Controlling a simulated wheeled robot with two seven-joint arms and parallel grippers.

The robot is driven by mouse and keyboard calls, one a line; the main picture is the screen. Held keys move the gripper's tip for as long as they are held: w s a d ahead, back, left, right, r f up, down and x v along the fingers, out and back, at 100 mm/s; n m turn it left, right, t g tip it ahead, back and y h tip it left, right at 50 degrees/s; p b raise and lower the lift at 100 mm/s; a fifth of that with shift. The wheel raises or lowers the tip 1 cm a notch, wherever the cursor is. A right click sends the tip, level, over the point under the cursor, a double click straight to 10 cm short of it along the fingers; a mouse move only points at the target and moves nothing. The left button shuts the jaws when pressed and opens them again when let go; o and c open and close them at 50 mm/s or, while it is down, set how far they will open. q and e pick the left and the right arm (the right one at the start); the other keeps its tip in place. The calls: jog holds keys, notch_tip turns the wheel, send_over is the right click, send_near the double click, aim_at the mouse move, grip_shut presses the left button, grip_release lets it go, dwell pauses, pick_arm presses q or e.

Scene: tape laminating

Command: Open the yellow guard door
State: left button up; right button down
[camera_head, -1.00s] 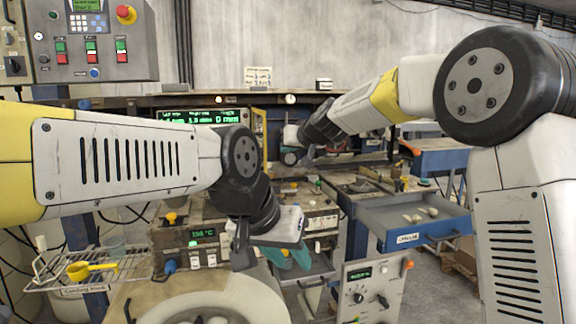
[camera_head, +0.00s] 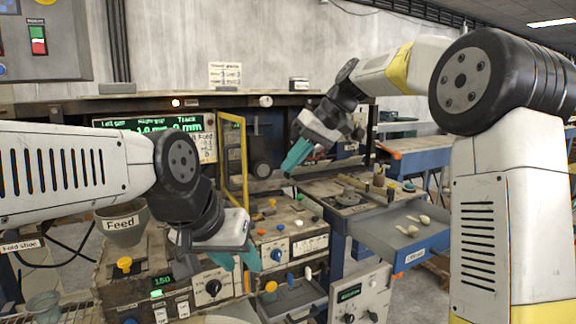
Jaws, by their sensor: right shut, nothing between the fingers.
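The yellow guard door (camera_head: 244,160) is a narrow upright yellow frame at the right end of the green display, above the machine bench. It appears turned at an angle to the bench front; how far it stands open is hard to judge. My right gripper (camera_head: 294,159) is shut and empty, to the right of the door and apart from it, its teal fingertips pointing down and left. My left gripper (camera_head: 237,261) is low in front of the bench, below the door, with its teal fingers apart and nothing seen between them. The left wrist hides part of the bench.
The green display (camera_head: 150,124) stands left of the door. Machine boxes with knobs (camera_head: 285,240) fill the bench below. An open blue drawer (camera_head: 400,240) with spoons juts out at the right. A Feed cup (camera_head: 121,225) is behind my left forearm.

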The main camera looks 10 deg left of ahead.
aim_at(241, 190)
jog(key=shift+s+a+f, duration=0.35)
jog(key=shift+a+f, duration=0.65)
jog(key=shift+a, duration=0.3)
jog(key=shift+s+a+f, duration=0.3)
jog(key=shift+a+f, duration=0.75)
jog(key=shift+a, duration=0.3)
jog(key=shift+s+a+f, duration=0.35)
jog(key=shift+a+f, duration=0.65)
jog(key=shift+a, duration=0.3)
jog(key=shift+a, duration=0.1)
jog(key=s+a, duration=0.1)
jog(key=a, duration=0.1)
jog(key=s+a, duration=0.1)
jog(key=s, duration=0.1)
jog(key=shift+a, duration=0.35)
